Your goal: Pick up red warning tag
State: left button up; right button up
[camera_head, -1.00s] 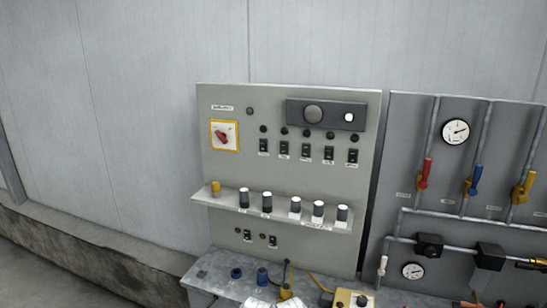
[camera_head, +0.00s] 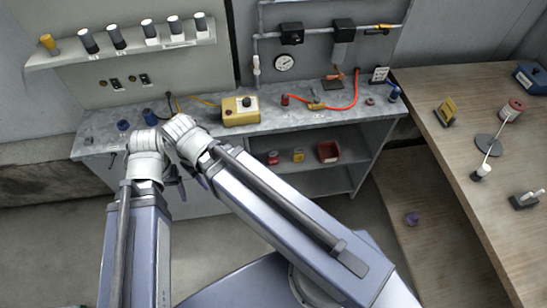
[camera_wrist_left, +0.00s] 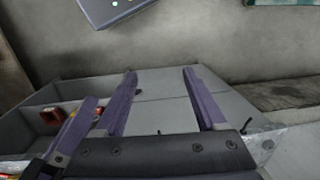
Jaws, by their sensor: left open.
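I cannot make out a red warning tag for certain in either view. My left gripper (camera_head: 191,187) shows in the head view just below the pale wrist joints, in front of the grey metal bench (camera_head: 100,140), and is partly hidden by the arm links. In the left wrist view the purple fingers of my left gripper (camera_wrist_left: 160,75) stand wide apart with nothing between them. Another purple finger-like part shows at the lower left there; I cannot tell whether it belongs to my right gripper. A small red box (camera_wrist_left: 52,115) lies in the grey shelf compartment beyond the fingers.
A yellow control box (camera_head: 240,112) and a red hose (camera_head: 345,105) lie on the metal bench. Its lower shelf holds a red bin (camera_head: 328,152) and small red and yellow boxes. A wooden table (camera_head: 460,170) with several tools stands at the right. Several knobs line the wall ledge (camera_head: 130,52).

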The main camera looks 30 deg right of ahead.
aim_at(272, 159)
jog(key=j+z, duration=0.1)
jog(key=z, duration=0.35)
jog(key=j+z, duration=0.1)
jog(key=z, duration=0.4)
jog(key=j+z, duration=0.15)
jog(key=z, duration=0.3)
jog(key=j+z, duration=0.1)
jog(key=z, duration=0.35)
jog(key=k+z, duration=0.1)
jog(key=z, duration=0.35)
